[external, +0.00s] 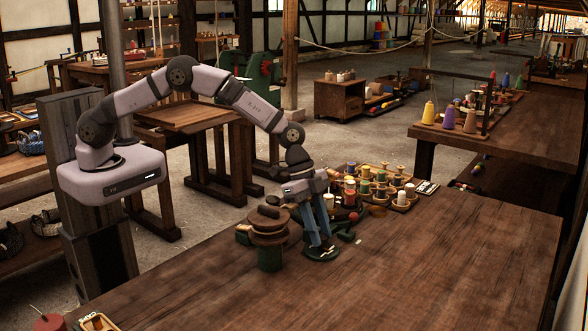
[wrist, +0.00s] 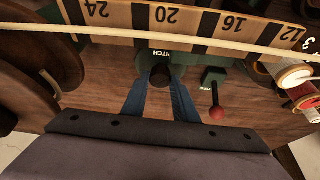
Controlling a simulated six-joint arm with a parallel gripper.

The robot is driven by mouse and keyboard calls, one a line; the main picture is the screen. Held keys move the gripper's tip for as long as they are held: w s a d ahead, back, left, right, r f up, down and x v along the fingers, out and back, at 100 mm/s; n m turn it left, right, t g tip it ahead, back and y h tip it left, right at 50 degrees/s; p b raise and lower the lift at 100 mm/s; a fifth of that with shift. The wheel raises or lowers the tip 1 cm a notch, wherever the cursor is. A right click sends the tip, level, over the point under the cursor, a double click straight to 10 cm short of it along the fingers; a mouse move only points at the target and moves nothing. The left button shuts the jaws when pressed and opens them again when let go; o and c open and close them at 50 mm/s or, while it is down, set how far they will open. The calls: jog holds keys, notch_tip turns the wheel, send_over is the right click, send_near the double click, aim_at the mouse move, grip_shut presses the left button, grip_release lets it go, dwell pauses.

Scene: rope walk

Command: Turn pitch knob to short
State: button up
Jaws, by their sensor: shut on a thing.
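The pitch knob (wrist: 160,77) is a dark round knob on a green base in the wrist view, beside an upside-down label partly reading "PITCH". My gripper (wrist: 160,84) points down with its two blue fingers on either side of the knob, shut on it. In the external view my gripper (external: 321,245) stands over a round green base (external: 322,255) on the table, and the fingers hide the knob there. The knob's setting and any "short" mark cannot be made out.
A numbered wooden scale (wrist: 185,22) with a pale rope across it lies beyond the knob. A red-tipped lever (wrist: 216,113) stands to the right. Wooden discs (external: 268,222) rise left of my gripper; a tray of spools (external: 402,205) lies behind. The front right table (external: 440,270) is clear.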

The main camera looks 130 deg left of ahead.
jog(key=m+b, duration=0.2)
jog(key=b, duration=0.1)
jog(key=shift+a+f+h, duration=0.15)
jog(key=shift+f+h, duration=0.1)
jog(key=shift+h, duration=0.15)
jog(key=shift+m+h+b, duration=0.3)
jog(key=shift+m+b, duration=0.3)
jog(key=shift+m, duration=0.2)
jog(key=shift+a+r+m+g+h, duration=0.15)
jog(key=shift+m+h, duration=0.1)
jog(key=shift+m, duration=0.35)
jog(key=shift+d+r+m+g+h, duration=0.15)
jog(key=shift+m+h, duration=0.1)
jog(key=shift+m, duration=0.35)
jog(key=shift+a+m+g+p, duration=0.1)
jog(key=shift+m+g+p, duration=0.2)
jog(key=shift+m, duration=0.6)
jog(key=shift+w+m+h, duration=0.1)
jog(key=shift+m+h, duration=0.2)
jog(key=o, duration=1.1)
jog(key=shift+c, duration=0.2)
